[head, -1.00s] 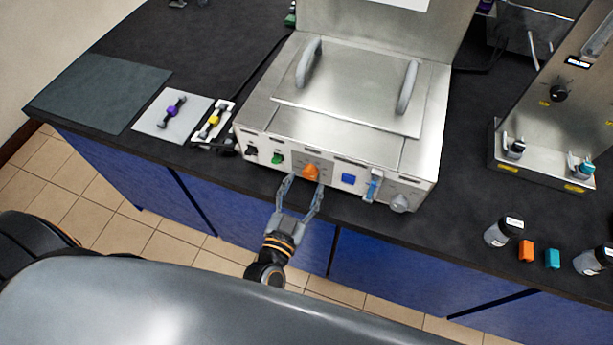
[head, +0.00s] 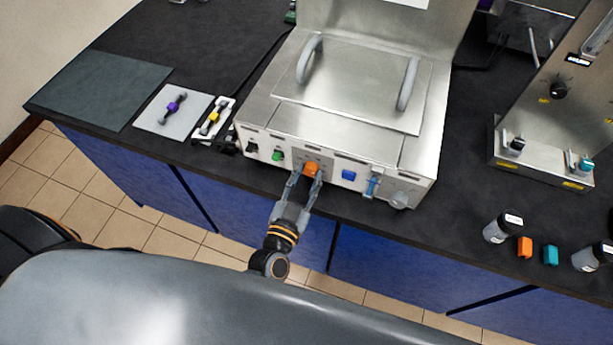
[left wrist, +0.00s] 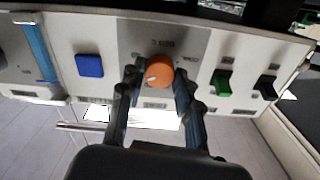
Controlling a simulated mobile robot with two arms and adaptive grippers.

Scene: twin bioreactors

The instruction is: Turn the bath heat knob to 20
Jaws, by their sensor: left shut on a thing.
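The bath (head: 345,90) is a steel box with a lid and two grey handles, standing on the dark bench. Its heat knob (head: 311,168) is orange and sits on the front panel; it also shows in the left wrist view (left wrist: 159,71), with a pale mark at its lower left. My left gripper (head: 305,177) has its fingers on both sides of the knob and is shut on it; in the left wrist view its fingertips (left wrist: 157,75) flank the knob. The panel lettering around the knob is too small to read. My right gripper is not in view.
On the same panel are a green switch (head: 277,155), a black switch (head: 252,149), a blue button (head: 348,175) and a blue-handled valve (head: 373,184). A mat (head: 100,90) lies at left. Bottles (head: 503,228) and small coloured blocks (head: 525,247) stand at right.

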